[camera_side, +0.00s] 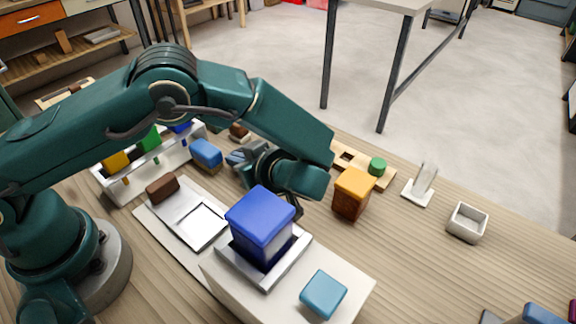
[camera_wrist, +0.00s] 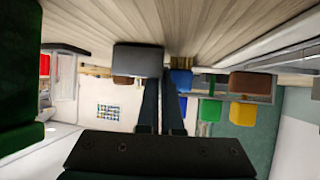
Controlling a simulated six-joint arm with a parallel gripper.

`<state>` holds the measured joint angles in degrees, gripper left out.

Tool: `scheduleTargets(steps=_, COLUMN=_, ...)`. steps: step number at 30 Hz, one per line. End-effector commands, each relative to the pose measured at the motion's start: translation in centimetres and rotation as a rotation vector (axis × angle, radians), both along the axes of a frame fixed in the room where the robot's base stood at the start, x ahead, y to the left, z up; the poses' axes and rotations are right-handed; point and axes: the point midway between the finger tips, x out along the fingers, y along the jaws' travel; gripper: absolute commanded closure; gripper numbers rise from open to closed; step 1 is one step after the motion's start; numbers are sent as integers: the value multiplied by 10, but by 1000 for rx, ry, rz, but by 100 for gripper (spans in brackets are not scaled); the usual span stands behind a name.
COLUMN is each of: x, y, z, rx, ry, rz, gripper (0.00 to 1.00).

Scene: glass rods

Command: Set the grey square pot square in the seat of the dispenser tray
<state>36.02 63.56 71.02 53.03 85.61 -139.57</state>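A small light-grey square pot (camera_side: 467,222), open at the top, stands upright on the table at the right. A long pale board (camera_side: 160,228) lies in front of my arm. It bears a bright white square with a grey rim (camera_side: 200,222), which looks like a seat; nothing stands in it. I cannot tell for sure that this board is the dispenser tray. My gripper (camera_side: 240,157) points left, above the table and far from the grey pot. In the wrist view its fingers (camera_wrist: 161,85) lie close together, apparently shut, with nothing visible between them.
A blue block (camera_side: 260,220) stands in a grey frame on a pale box, beside a teal block (camera_side: 323,293). An orange-topped block (camera_side: 353,192) and a clear upright piece (camera_side: 425,180) stand between it and the pot. A rack (camera_side: 150,165) of coloured blocks stands left. Table around the pot is clear.

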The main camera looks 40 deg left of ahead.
Motion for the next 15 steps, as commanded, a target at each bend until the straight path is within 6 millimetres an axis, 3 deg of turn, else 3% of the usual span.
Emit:
scheduleTargets(steps=3, x=0, y=0, z=-3, rx=1, ry=1, rz=0, gripper=100)
scheduleTargets(steps=5, x=0, y=0, z=-3, rx=0, ry=0, rz=0, gripper=74)
scheduleTargets(steps=6, x=0, y=0, z=-3, rx=0, ry=0, rz=0, gripper=67)
scheduleTargets(steps=15, x=0, y=0, z=-3, rx=0, ry=1, rz=0, gripper=67)
